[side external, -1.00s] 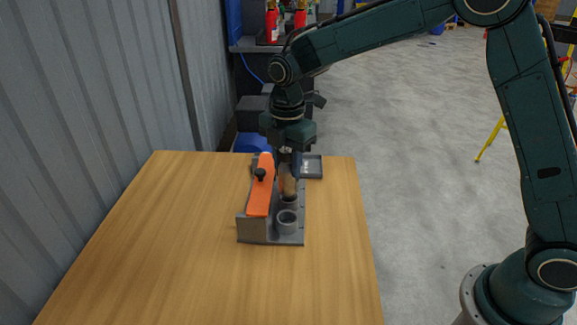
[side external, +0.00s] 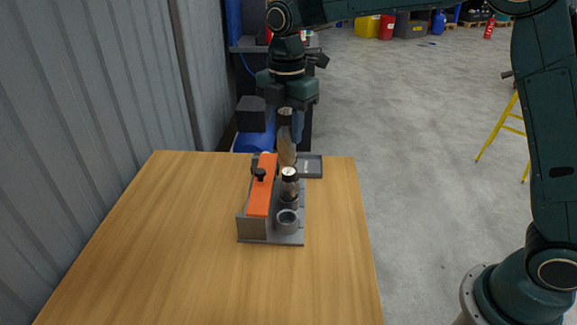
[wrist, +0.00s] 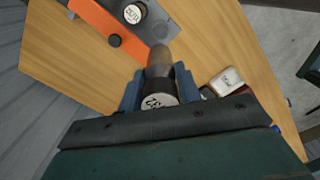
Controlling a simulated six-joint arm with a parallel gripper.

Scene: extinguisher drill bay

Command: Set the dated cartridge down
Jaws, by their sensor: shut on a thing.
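My gripper (side external: 288,120) is raised above the far end of the grey fixture and is shut on a dark cartridge (side external: 286,150), held about upright. In the wrist view the blue fingers of my gripper (wrist: 158,88) sit either side of the held cartridge (wrist: 157,97), whose pale end label shows partly legible print. A second cartridge with a pale, printed top (side external: 289,172) stands in a fixture socket. It also shows in the wrist view (wrist: 134,13). The nearest fixture socket (side external: 288,220) is empty.
The fixture carries an orange bar (side external: 261,195) with a black knob along its left side. The wooden table (side external: 160,260) is clear to the left and front. A corrugated wall (side external: 90,120) runs along the left.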

